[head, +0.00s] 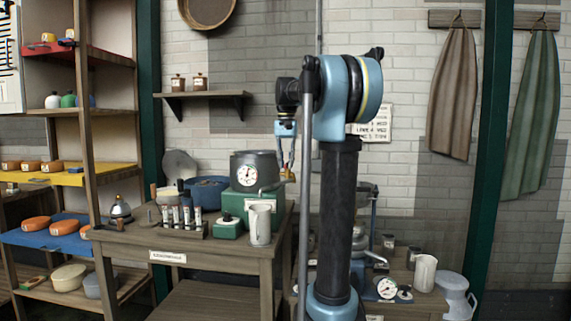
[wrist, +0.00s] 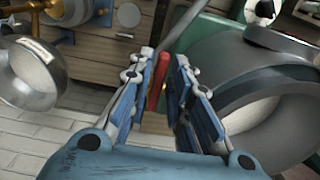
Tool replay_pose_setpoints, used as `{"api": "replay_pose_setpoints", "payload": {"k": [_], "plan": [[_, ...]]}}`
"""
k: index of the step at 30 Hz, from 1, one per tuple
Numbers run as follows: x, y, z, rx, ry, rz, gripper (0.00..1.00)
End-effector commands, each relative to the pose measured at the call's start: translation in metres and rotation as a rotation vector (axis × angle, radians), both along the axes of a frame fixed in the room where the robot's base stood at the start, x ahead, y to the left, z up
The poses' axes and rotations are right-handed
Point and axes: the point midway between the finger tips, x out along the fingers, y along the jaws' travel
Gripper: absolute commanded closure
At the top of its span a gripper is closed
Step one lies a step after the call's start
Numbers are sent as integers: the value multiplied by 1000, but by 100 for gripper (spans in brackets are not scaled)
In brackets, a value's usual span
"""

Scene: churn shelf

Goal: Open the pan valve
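The dark grey pan (head: 253,170) with a round dial stands on a green base (head: 240,204) on the bench. Its grey spout (head: 271,187) reaches out at the right, with a small yellow-orange part near its end (head: 291,177). My gripper (head: 287,166) points down just above that part. In the wrist view my gripper (wrist: 164,60) is open, its two blue fingers apart. A narrow red bar (wrist: 154,80) shows in the gap between them; I cannot tell whether it is the valve's handle or whether a finger touches it. The pan wall (wrist: 245,105) is close at the right finger.
A cream jug (head: 260,224) stands on the bench in front of the spout. A rack of vials (head: 181,218) and a blue pot (head: 206,192) are to the left. A lower table (head: 415,301) at right holds a gauge and another jug (head: 425,273).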

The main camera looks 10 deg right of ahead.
Motion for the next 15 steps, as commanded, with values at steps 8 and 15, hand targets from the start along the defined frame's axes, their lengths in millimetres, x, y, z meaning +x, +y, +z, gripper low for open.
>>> {"api": "replay_pose_setpoints", "payload": {"k": [8, 15], "plan": [[0, 0, 0, 0, 0, 0, 100], [0, -1, 0, 0, 0, 29, 100]]}}
